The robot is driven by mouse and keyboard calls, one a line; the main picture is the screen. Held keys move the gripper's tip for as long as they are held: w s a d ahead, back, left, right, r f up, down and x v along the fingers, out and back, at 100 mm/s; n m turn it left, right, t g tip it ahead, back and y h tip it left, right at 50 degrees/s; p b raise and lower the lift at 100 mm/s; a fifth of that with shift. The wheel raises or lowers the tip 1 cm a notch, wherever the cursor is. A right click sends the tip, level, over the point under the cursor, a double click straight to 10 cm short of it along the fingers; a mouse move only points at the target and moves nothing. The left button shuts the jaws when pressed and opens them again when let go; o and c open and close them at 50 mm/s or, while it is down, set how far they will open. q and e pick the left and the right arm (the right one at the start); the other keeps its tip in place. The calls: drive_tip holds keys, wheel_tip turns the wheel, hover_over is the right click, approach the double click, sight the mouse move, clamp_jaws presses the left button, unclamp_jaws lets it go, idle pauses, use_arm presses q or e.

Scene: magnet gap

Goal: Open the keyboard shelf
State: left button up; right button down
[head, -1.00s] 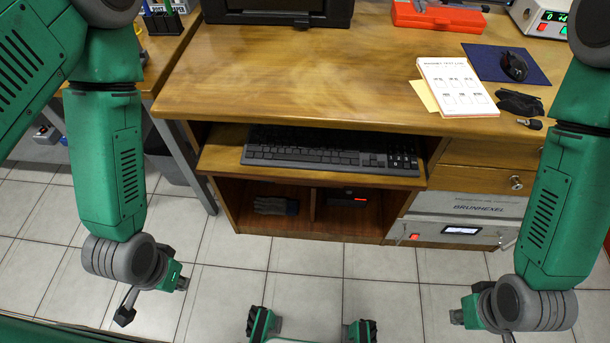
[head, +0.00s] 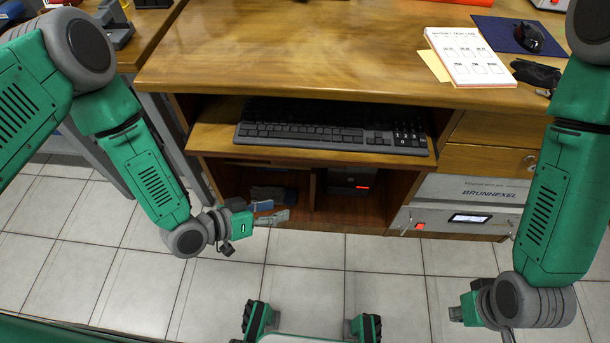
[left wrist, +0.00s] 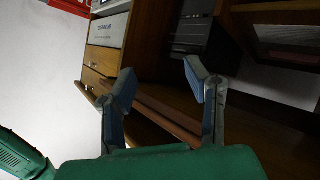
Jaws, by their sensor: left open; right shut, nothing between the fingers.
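The wooden keyboard shelf (head: 215,139) sits below the desk top with a black keyboard (head: 330,136) on it. Its front edge sticks out a little past the compartments below. My left gripper (head: 274,210) is open and empty, below the shelf's left part and in front of the lower left compartment. In the left wrist view, which looks upside down, the two fingers (left wrist: 160,82) stand apart, with a wooden board edge seen between them. I cannot tell whether they touch it.
The desk top (head: 290,55) holds a notepad (head: 470,58) and a mouse (head: 530,37) at right. Drawers (head: 485,160) and a grey unit (head: 470,190) stand right of the compartments. A dark computer case (left wrist: 193,30) sits below. Tiled floor (head: 310,275) lies clear in front.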

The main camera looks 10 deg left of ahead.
use_arm(q)
drive_tip(key=w+m+t+h+b, duration=0.3)
drive_tip(key=w+h, duration=0.2)
drive_tip(key=m+g+h+b, duration=0.1)
drive_tip(key=m+h+b, duration=0.3)
drive_tip(key=m+h, duration=0.15)
approach(306, 165)
drive_tip(key=shift+g+h, duration=0.25)
drive_tip(key=shift+g, duration=0.05)
drive_tip(key=x, duration=0.3)
drive_tip(key=b+x, duration=0.1)
drive_tip(key=x, duration=0.2)
drive_tip(key=w+f+b+x, duration=0.1)
drive_tip(key=x, duration=0.2)
drive_tip(key=shift+w+d+r, duration=0.1)
drive_tip(key=shift+w+d, duration=0.05)
drive_tip(key=shift+d, duration=0.1)
use_arm(e)
wheel_tip(306, 165, down, 10)
drive_tip(key=shift+f, duration=0.25)
use_arm(q)
clamp_jaws()
